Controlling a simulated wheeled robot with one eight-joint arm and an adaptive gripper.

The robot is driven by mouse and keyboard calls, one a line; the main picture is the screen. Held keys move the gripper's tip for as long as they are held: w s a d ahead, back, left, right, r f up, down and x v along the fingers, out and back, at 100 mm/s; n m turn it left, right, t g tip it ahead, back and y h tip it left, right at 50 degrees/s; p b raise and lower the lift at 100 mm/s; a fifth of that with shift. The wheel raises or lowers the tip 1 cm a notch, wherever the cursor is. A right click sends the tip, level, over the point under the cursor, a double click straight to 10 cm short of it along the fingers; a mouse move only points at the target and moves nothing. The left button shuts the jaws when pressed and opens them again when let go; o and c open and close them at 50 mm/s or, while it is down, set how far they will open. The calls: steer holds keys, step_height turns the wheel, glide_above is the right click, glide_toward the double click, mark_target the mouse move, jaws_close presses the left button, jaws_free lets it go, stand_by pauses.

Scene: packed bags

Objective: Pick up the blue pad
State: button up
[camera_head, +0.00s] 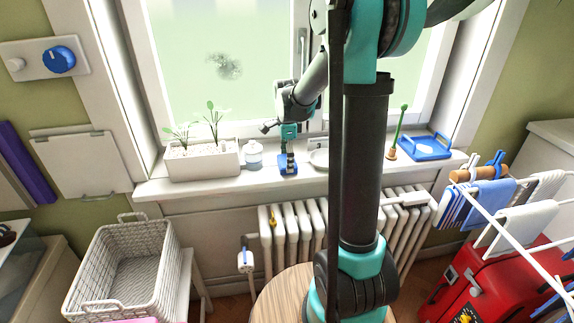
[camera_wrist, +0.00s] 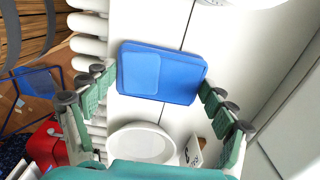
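The blue pad (camera_head: 287,170) lies on the white windowsill (camera_head: 250,184), between a small white jar and a white bowl. In the wrist view the pad (camera_wrist: 160,72) is a flat blue rectangle with rounded corners, slightly tilted in the picture. My gripper (camera_head: 288,148) is above the pad, pointing down. In the wrist view my gripper (camera_wrist: 157,82) is open, with its green fingers spread to the left and right of the pad. The pad shows between the fingertips, and I see no clear contact. In the head view the gripper partly hides the pad.
The white bowl (camera_head: 319,157) is close on the right, and the white jar (camera_head: 253,156) on the left. Farther left is a planter (camera_head: 200,160); farther right is a blue tray (camera_head: 427,148). A radiator (camera_head: 300,222) is below the sill, and the window is behind.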

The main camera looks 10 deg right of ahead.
steer(key=c, duration=0.3)
steer(key=shift+c, duration=0.2)
steer(key=shift+r, duration=0.1)
step_height(320, 180, up, 20)
stand_by(0.4)
